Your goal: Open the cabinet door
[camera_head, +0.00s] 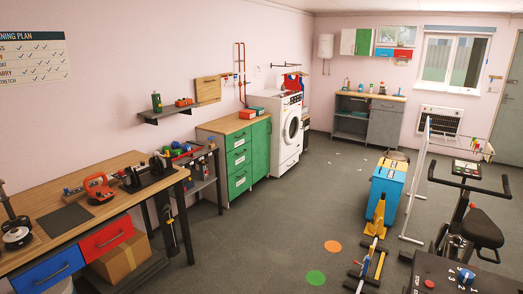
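Several cabinets show, and I cannot tell which one the task means. A low wooden-topped cabinet (227,126) stands along the left wall. It has green drawers (240,157) on its left and a green door (261,149) on its right, which looks shut. Neither of my grippers is in view.
A workbench (63,225) with tools fills the left front. A washing machine (286,128) stands beyond the green door. An exercise bike (472,215), a black numbered panel (450,275) and a blue-and-yellow box (387,185) stand right. The middle floor (265,235) is mostly clear.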

